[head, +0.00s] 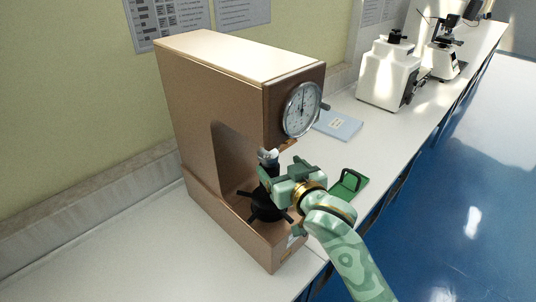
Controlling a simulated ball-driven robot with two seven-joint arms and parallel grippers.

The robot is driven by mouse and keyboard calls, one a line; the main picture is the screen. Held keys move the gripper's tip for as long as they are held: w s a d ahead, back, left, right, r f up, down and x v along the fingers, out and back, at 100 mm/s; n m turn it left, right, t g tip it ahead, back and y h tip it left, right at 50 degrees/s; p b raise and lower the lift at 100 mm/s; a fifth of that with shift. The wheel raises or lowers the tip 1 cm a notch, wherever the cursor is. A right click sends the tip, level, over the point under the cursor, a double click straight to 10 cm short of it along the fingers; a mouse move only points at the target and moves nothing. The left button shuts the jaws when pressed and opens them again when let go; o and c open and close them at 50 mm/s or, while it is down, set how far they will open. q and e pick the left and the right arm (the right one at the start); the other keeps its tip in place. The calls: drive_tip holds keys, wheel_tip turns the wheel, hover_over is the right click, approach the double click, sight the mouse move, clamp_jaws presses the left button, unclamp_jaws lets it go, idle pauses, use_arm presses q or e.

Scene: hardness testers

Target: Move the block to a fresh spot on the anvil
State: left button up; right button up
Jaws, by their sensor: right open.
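The brown hardness tester (220,110) stands on the white bench with its round dial (302,108) facing right. A silver indenter tip (268,156) hangs under its head. Below is the black spoked handwheel (264,208) of the anvil's screw. My right gripper (271,183) reaches in from the lower right. It is open, at the height of the anvil just below the indenter. The gripper covers most of the anvil top, and I cannot make out the block. Whether the gripper touches the block cannot be seen. My left gripper is out of view.
A small open green case (347,185) and a blue booklet (338,125) lie on the bench (375,143) right of the tester. A white tester (388,75) and a microscope-like instrument (443,55) stand farther back. Bare bench lies at the lower left.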

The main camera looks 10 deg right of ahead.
sight(270, 155)
drive_tip(key=b+x, duration=0.1)
drive_tip(key=x, duration=0.9)
drive_tip(key=shift+w+b, duration=0.25)
drive_tip(key=shift+b, duration=0.05)
drive_tip(key=c, duration=1)
drive_tip(key=o, duration=1)
drive_tip(key=shift+s, duration=0.1)
drive_tip(key=p+v, duration=0.2)
drive_tip(key=v, duration=1.4)
